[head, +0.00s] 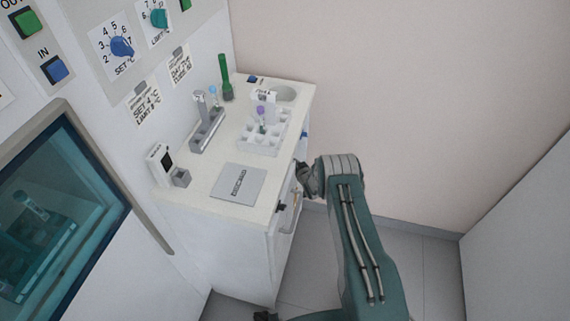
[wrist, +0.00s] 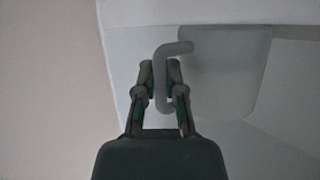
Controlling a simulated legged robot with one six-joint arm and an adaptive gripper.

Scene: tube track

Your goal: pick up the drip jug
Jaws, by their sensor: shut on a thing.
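The drip jug (wrist: 232,70) shows in the wrist view as a pale grey, rounded body with a thick bent handle (wrist: 164,85) on its left. My gripper (wrist: 160,68) is shut on this handle, with a finger on each side of it. In the head view my gripper (head: 308,180) is at the right side of the white counter, below its top edge. I cannot make out the jug in the head view; my arm and the counter hide that spot.
The counter (head: 215,165) carries a white rack (head: 265,140) with a purple-capped tube, a grey tube holder (head: 207,130), a green cylinder (head: 227,85) and a grey plate (head: 238,184). A wall panel with dials is at left. Floor (head: 430,265) is clear at right.

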